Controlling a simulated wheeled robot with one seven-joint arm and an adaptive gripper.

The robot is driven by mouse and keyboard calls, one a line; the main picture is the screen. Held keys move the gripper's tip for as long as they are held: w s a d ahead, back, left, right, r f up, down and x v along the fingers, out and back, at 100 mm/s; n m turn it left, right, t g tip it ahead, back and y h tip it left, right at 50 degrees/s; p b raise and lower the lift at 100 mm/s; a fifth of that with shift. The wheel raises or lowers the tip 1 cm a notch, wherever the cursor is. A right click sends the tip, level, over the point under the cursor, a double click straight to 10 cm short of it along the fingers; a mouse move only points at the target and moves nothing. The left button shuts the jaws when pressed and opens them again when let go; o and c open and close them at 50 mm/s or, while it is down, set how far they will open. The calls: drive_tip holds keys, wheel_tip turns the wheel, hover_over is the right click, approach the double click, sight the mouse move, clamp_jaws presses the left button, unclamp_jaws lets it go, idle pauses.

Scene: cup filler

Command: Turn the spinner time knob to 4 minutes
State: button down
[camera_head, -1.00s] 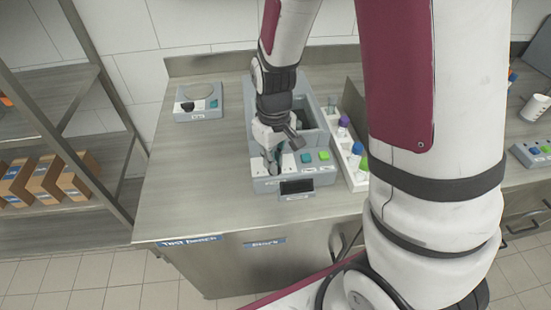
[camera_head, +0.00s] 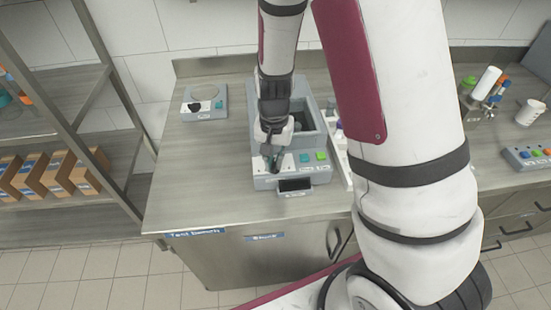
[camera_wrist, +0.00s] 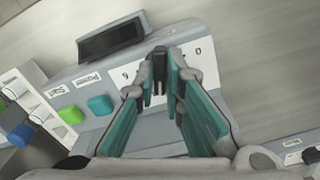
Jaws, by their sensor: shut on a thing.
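The spinner (camera_head: 262,182) is a grey box at the front of the bench, with a dark display (camera_head: 295,186) on its front. My gripper (camera_head: 271,165) reaches down to the left part of its panel. In the wrist view my gripper (camera_wrist: 160,84) has its teal-padded fingers closed around a dark, narrow knob (camera_wrist: 159,66). The knob stands on a white dial plate (camera_wrist: 201,60) with small marks, only partly readable. The fingers hide much of the dial, and I cannot read the knob's setting. The display (camera_wrist: 111,40) looks dark in the wrist view.
A teal button (camera_head: 304,158) and a green button (camera_head: 321,155) sit right of my gripper. A small grey device with a round plate (camera_head: 204,103) stands at the left. A white rack is partly hidden behind my arm. The bench's left front is clear.

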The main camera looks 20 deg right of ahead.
sight(274, 162)
drive_tip(key=shift+m, duration=0.9)
drive_tip(key=shift+p, duration=0.3)
drive_tip(key=c, duration=1.7)
unclamp_jaws()
drive_tip(key=shift+r, duration=0.1)
wheel_tip(274, 162, up, 12)
drive_tip(key=shift+f, duration=0.1)
